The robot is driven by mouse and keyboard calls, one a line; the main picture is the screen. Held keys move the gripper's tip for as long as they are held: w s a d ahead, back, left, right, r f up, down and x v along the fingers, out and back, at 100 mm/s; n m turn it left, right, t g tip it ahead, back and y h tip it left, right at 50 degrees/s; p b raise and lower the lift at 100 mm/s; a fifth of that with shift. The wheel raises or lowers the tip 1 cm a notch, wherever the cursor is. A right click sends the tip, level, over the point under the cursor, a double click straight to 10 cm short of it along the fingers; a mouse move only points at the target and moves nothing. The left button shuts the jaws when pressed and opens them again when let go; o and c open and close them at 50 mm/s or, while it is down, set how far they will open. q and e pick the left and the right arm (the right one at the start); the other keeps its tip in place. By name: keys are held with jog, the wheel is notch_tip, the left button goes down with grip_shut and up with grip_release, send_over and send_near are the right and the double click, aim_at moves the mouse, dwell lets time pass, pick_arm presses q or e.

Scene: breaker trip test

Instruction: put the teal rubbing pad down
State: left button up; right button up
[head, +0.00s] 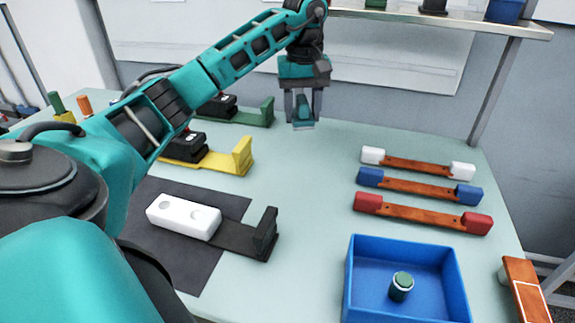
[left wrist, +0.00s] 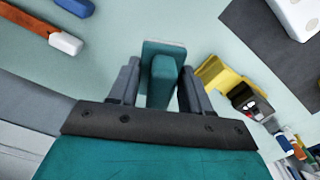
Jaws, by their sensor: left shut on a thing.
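My left gripper (head: 303,103) is shut on the teal rubbing pad (head: 303,124), over the far middle part of the pale green table (head: 310,180). The pad has a flat base and a raised grip, and the fingers are on either side of the grip. In the left wrist view the pad (left wrist: 163,48) shows between the two fingers. I cannot tell whether its base touches the table or hangs just above it. My right gripper is not in view.
Bars with white (head: 372,155), blue (head: 370,177) and red (head: 367,202) ends lie at right. A blue tray (head: 348,275) holds a green cylinder (head: 401,287). A dark mat (head: 160,250) bears a white block (head: 183,217). Yellow (head: 242,155) and green (head: 266,112) brackets stand left. The middle is clear.

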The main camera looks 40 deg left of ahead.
aim_at(300, 182)
pick_arm(q)
notch_tip(300, 182, down, 16)
jog(key=shift+w+f+b, duration=0.1)
jog(key=shift+f+b, duration=0.1)
jog(key=shift+b, duration=0.15)
jog(key=shift+f, duration=0.1)
jog(key=o, duration=1)
notch_tip(300, 182, up, 12)
jog(key=shift+r, duration=0.1)
dwell(0.6)
